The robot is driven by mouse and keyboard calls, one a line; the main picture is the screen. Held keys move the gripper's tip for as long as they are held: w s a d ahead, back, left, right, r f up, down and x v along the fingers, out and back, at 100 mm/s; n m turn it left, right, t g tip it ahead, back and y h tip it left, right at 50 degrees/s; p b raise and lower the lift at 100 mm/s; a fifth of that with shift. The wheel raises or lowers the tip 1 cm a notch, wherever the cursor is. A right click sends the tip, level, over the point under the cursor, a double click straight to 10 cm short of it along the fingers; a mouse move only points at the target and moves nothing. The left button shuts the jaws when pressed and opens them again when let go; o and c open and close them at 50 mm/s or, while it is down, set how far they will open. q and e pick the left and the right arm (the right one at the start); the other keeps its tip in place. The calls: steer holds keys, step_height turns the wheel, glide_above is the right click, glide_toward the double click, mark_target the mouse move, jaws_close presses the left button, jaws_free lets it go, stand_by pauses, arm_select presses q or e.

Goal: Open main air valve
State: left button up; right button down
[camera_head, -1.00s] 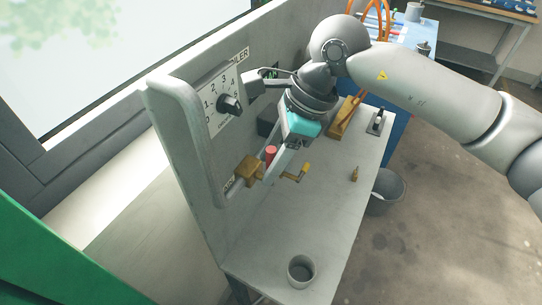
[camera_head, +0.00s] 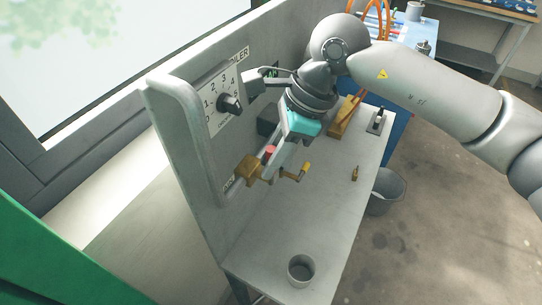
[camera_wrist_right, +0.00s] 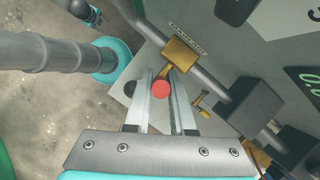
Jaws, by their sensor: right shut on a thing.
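The main air valve is a brass block (camera_head: 248,167) on a grey pipe along the upright panel, beside a label. It also shows in the right wrist view (camera_wrist_right: 181,54). A red-capped handle (camera_head: 269,151) sits by it; the round red end (camera_wrist_right: 160,89) faces the wrist camera. My right gripper (camera_head: 270,170) reaches down to the valve from the upper right. In the wrist view its two fingers (camera_wrist_right: 167,84) are close together around the handle, shut on it. The fingertips partly hide the handle's lower part. My left gripper is in neither view.
A numbered dial (camera_head: 230,104) is on the panel above. A grey cup (camera_head: 301,269) and a small brass piece (camera_head: 355,173) are on the bench (camera_head: 265,235), whose front is mostly clear. A bucket (camera_head: 386,192) stands on the floor.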

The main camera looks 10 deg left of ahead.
steer(key=shift+w, duration=0.1)
stand_by(0.8)
steer(key=shift+w+d+f+m+g+y+b, duration=0.25)
steer(key=shift+w+g+y+b, duration=0.25)
steer(key=shift+g+b, duration=0.6)
steer(key=shift+w+d+f+m+g+y+b, duration=0.15)
steer(key=shift+w+g+y+b, duration=0.35)
steer(key=shift+g+b, duration=0.65)
steer(key=shift+w+d+f+m+g+y+b, duration=0.15)
steer(key=shift+w+m+g+y+b, duration=0.25)
steer(key=shift+g+b, duration=0.7)
steer(key=shift+w, duration=0.1)
steer(key=c, duration=0.8)
jaws_free()
steer(key=shift+o, duration=0.2)
steer(key=shift+d, duration=0.1)
steer(key=b+v, duration=0.1)
steer(key=v, duration=0.6)
steer(key=shift+r, duration=0.25)
